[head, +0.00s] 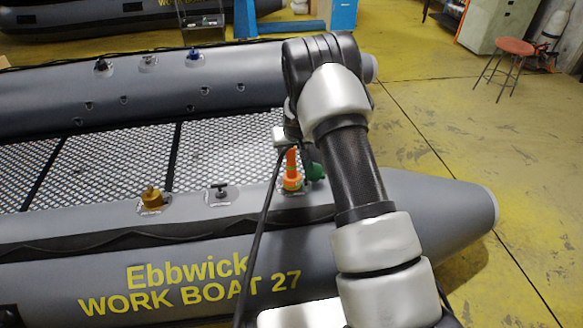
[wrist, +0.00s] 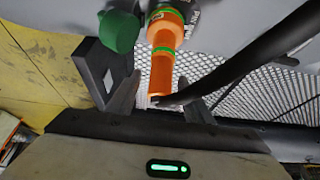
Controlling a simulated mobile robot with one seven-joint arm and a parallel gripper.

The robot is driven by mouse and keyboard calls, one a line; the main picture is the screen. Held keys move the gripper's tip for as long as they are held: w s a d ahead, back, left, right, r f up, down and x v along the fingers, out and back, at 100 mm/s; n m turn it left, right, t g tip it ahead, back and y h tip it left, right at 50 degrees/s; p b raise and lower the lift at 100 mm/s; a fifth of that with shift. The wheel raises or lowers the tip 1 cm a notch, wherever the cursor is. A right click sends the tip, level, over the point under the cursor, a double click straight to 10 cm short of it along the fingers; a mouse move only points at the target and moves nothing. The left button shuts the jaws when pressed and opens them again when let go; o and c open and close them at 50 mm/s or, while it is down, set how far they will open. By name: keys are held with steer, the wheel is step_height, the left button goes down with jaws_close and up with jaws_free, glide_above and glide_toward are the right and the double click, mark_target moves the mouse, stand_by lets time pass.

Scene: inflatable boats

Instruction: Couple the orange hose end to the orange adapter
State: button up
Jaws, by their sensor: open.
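The orange adapter (head: 291,182) stands upright on the near tube of the grey boat; it also shows in the wrist view (wrist: 165,30), with green bands. The slimmer orange hose end (head: 291,158) rises from its top, in line with it, and looks seated in it; whether it is locked I cannot tell. In the wrist view the hose end (wrist: 162,72) has its own green ring, and a black hose (wrist: 250,58) meets its tip. My gripper (wrist: 158,88) is open, its fingers on either side of the hose end's outer tip. Contact is unclear.
A green fitting (head: 316,171) stands right beside the adapter, also in the wrist view (wrist: 118,31). A brass fitting (head: 152,198) and a black T-shaped fitting (head: 218,190) sit further left on the tube. The black hose hangs over the boat's near side.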

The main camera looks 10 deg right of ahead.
steer(key=p+v, duration=0.4)
steer(key=v, duration=1.3)
steer(key=shift+r, duration=0.2)
